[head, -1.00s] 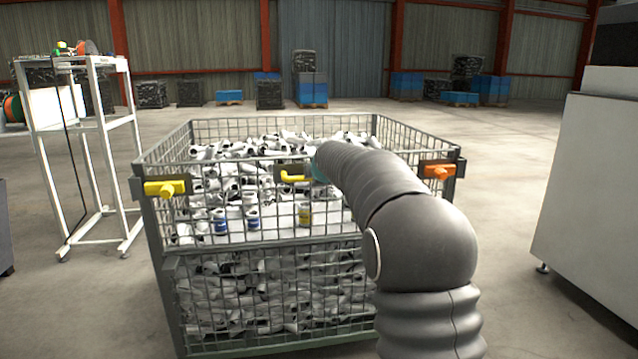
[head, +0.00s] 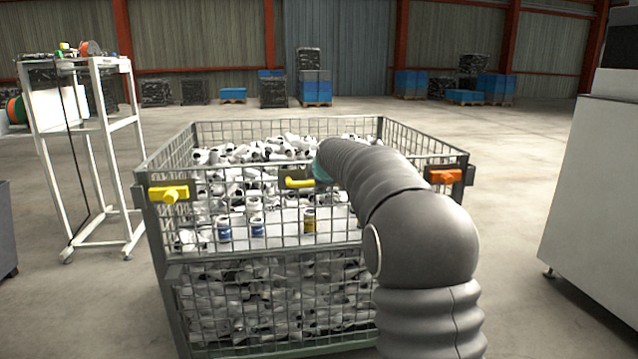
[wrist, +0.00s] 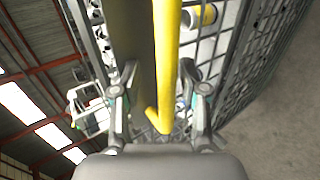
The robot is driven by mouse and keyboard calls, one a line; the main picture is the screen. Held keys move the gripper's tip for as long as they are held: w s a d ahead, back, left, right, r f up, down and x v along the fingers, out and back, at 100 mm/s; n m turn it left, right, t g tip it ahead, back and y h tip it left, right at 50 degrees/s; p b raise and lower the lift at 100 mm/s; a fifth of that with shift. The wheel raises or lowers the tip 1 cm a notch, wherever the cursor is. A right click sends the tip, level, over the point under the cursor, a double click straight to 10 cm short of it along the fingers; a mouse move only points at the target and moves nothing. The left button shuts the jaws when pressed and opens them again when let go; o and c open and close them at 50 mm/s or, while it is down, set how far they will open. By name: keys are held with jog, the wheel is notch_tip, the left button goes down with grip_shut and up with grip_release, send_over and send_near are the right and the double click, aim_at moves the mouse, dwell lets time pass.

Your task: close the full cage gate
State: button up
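A yellow handle (head: 299,183) sits at the gate's top middle; a yellow latch (head: 169,193) is at the left corner and an orange latch (head: 445,176) at the right.
A white frame stand (head: 100,130) is left of the cage. A large pale machine (head: 600,190) stands to the right. Blue and dark stacks (head: 314,88) are far back. The floor (head: 505,250) between cage and machine is clear.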

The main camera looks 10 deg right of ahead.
jog(key=shift+d+f, duration=0.1)
jog(key=shift+d, duration=0.2)
jog(key=shift+s, duration=0.25)
jog(key=v, duration=1.1)
jog(key=shift+s+r, duration=0.2)
jog(key=shift+r, duration=0.15)
jog(key=shift+a, duration=0.15)
